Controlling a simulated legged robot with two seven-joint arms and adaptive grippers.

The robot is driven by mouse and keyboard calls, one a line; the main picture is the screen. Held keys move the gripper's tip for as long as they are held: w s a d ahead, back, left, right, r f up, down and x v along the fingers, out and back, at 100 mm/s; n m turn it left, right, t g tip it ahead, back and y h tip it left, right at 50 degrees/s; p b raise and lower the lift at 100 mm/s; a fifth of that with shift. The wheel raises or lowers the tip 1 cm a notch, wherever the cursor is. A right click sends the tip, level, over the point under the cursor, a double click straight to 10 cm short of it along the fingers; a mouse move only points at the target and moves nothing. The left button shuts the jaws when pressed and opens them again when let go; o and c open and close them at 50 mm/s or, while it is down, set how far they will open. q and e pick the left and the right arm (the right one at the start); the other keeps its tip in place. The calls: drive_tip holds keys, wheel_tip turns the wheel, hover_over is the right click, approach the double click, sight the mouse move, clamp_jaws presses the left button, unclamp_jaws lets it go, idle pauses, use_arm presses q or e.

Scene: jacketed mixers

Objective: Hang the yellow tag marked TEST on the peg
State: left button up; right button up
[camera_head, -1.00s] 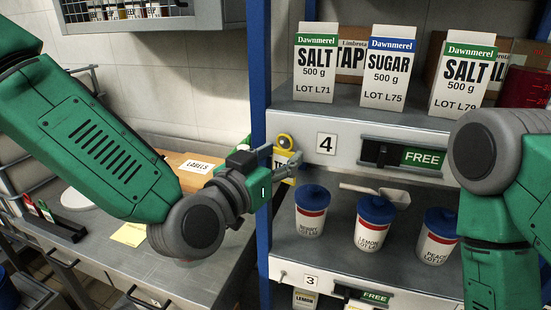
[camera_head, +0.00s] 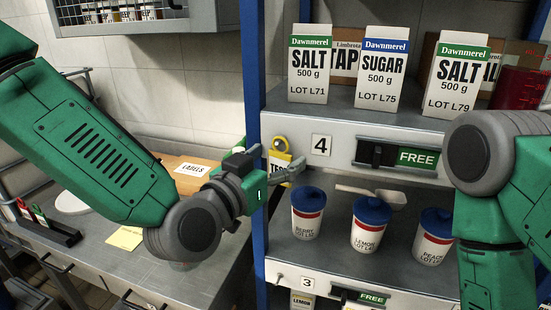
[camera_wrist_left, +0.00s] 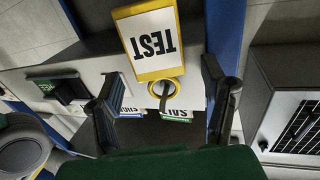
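The yellow tag (camera_head: 279,158) with a white face marked TEST hangs at the left end of the shelf front, left of the number 4 plate. In the left wrist view the tag (camera_wrist_left: 150,42) appears upside down. A dark peg (camera_wrist_left: 165,97) shows through its yellow ring (camera_wrist_left: 167,88). My left gripper (camera_head: 278,170) is in front of the tag, partly covering its lower part. In the left wrist view its fingers (camera_wrist_left: 160,78) are spread apart on either side of the tag, with visible gaps. My right arm shows at the right, its gripper out of view.
A blue upright post (camera_head: 254,60) stands just left of the tag. Lidded tubs, including the lemon tub (camera_head: 368,225), and a white scoop (camera_head: 372,193) sit on the shelf below. Cartons (camera_head: 386,70) stand above. A wooden box marked LABELS (camera_head: 189,170) is on the left counter.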

use_arm(q)
drive_tip(key=shift+s+a, duration=0.25)
drive_tip(key=shift+s, duration=0.1)
drive_tip(key=v, duration=0.6)
drive_tip(key=s+a+f+n+g+y+b, duration=0.1)
drive_tip(key=s+a+f+g+y+b, duration=0.15)
drive_tip(key=f, duration=0.85)
drive_tip(key=s+a+f+n+g+y+b, duration=0.1)
drive_tip(key=s+a+f+g, duration=0.2)
drive_tip(key=f, duration=0.8)
drive_tip(key=s+a+f+n+g+y+b, duration=0.1)
drive_tip(key=s+a+f+g+y+b, duration=0.3)
drive_tip(key=f, duration=0.7)
drive_tip(key=s+a+f+n+g+y+b, duration=0.2)
drive_tip(key=s+a+f+g, duration=0.3)
drive_tip(key=s+a+f, duration=1)
drive_tip(key=shift+s+f+n, duration=0.5)
drive_tip(key=shift+s+f, duration=0.4)
drive_tip(key=shift+s, duration=0.05)
drive_tip(key=shift+w, duration=0.15)
